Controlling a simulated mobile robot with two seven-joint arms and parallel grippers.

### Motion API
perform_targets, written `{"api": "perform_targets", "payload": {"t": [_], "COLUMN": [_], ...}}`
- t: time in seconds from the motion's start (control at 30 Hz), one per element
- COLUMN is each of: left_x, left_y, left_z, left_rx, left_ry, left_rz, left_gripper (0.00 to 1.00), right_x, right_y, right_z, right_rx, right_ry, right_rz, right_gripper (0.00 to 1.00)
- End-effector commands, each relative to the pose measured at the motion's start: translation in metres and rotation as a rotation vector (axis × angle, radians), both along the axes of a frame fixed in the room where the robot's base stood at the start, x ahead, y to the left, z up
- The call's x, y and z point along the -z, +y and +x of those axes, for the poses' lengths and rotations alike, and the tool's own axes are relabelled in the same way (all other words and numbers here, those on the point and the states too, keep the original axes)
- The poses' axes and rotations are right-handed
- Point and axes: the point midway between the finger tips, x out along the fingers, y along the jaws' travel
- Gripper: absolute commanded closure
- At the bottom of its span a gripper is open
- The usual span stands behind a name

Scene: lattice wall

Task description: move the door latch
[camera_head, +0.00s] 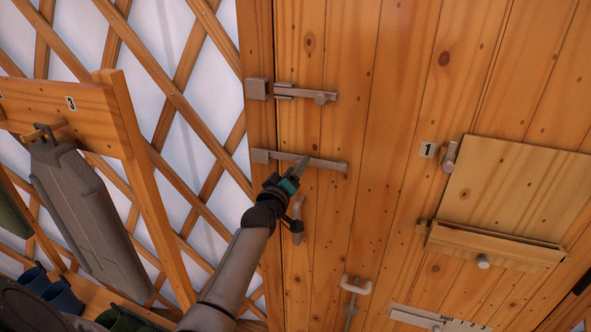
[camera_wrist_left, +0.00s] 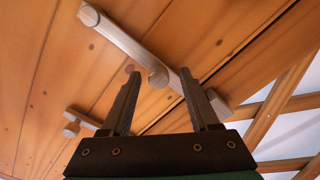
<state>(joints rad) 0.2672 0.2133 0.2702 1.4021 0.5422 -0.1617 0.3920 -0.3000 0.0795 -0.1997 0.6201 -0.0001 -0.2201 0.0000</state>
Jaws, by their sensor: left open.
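A grey metal door latch bar (camera_head: 328,164) lies nearly level across the wooden door, its left end in a bracket on the door frame. In the left wrist view the bar (camera_wrist_left: 118,38) runs slantwise, with a round knob (camera_wrist_left: 158,77) at its middle. My left gripper (camera_head: 301,166) is at the bar from below. In the left wrist view its two open fingers (camera_wrist_left: 160,76) stand on either side of the knob. I cannot tell whether they touch it. A second sliding bolt (camera_head: 303,93) sits higher on the door. My right gripper is not in view.
A white hook handle (camera_head: 355,287) is lower right. A hinged wooden flap (camera_head: 510,190) is at right. A wooden rack (camera_head: 75,100) with a grey hanging container (camera_head: 85,205) stands left, before the lattice wall.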

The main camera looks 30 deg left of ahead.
Motion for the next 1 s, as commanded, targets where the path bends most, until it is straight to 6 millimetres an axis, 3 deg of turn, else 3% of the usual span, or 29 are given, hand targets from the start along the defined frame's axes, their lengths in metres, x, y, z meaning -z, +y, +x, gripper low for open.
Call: {"api": "perform_targets", "payload": {"t": [0.27, 1.0], "left_x": [0.000, 0.001], "left_y": [-0.003, -0.031], "left_z": [-0.013, -0.130], "left_rx": [0.000, 0.000], "left_ry": [0.000, 0.001], "left_rz": [0.000, 0.000], "left_gripper": [0.39, 0.39], "right_x": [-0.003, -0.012], "right_y": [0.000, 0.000], "right_z": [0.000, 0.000], "right_rx": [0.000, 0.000], "right_ry": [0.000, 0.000], "right_rz": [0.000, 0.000], "right_gripper": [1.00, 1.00]}}
